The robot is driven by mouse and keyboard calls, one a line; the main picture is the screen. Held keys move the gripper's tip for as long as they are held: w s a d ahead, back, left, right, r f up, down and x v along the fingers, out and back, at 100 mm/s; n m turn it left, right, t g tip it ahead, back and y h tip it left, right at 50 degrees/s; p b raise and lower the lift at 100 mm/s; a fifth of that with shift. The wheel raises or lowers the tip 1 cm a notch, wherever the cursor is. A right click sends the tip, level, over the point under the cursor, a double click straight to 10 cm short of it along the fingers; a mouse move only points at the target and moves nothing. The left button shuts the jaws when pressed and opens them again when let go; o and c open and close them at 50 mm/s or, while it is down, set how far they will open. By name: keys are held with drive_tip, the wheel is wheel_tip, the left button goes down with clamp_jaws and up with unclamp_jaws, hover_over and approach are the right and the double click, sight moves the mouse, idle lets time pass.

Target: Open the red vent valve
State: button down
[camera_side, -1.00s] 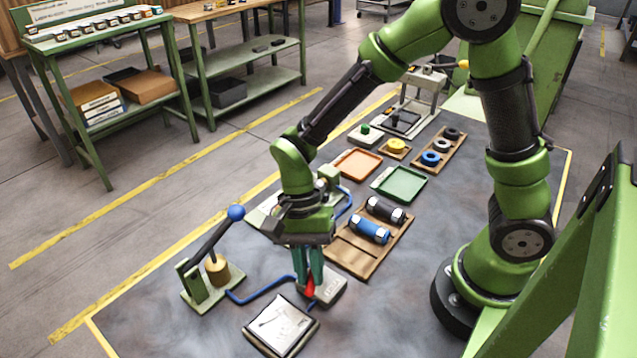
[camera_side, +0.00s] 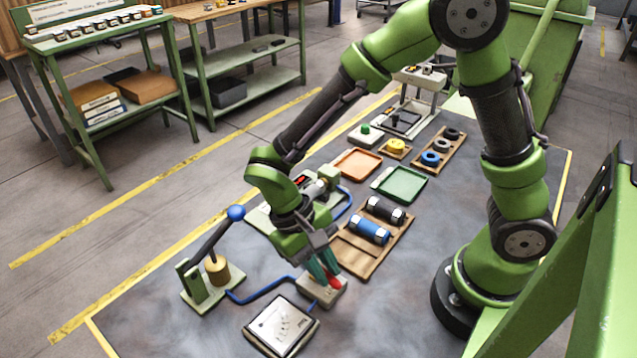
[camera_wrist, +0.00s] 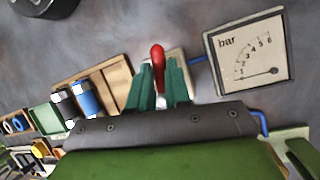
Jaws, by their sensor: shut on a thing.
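The red vent valve handle (camera_side: 334,283) sits on a small pale block (camera_side: 318,293) in the side view. My gripper (camera_side: 328,277) reaches down to it with green fingers and is shut on the red handle. In the wrist view the red handle (camera_wrist: 158,58) stands up between the two green fingers (camera_wrist: 160,88), its rounded end showing beyond them. The lower part of the handle is hidden by the fingers. In the side view my gripper is tilted, with its fingertips toward the right.
A pressure gauge (camera_wrist: 250,56) marked "bar" lies beside the valve block, its needle near the bottom of the scale. A blue hose (camera_side: 262,290) runs to a lever pump (camera_side: 208,270) at left. A wooden tray (camera_side: 352,256) with blue and black cylinders stands close behind.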

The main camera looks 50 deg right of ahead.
drive_tip(key=shift+d+n+h, duration=0.2)
drive_tip(key=shift+n+h, duration=0.3)
drive_tip(key=shift+n, duration=0.5)
drive_tip(key=c, duration=1.1)
unclamp_jaws()
drive_tip(key=shift+r, duration=0.1)
drive_tip(key=v, duration=1.6)
drive_tip(key=shift+r, duration=0.45)
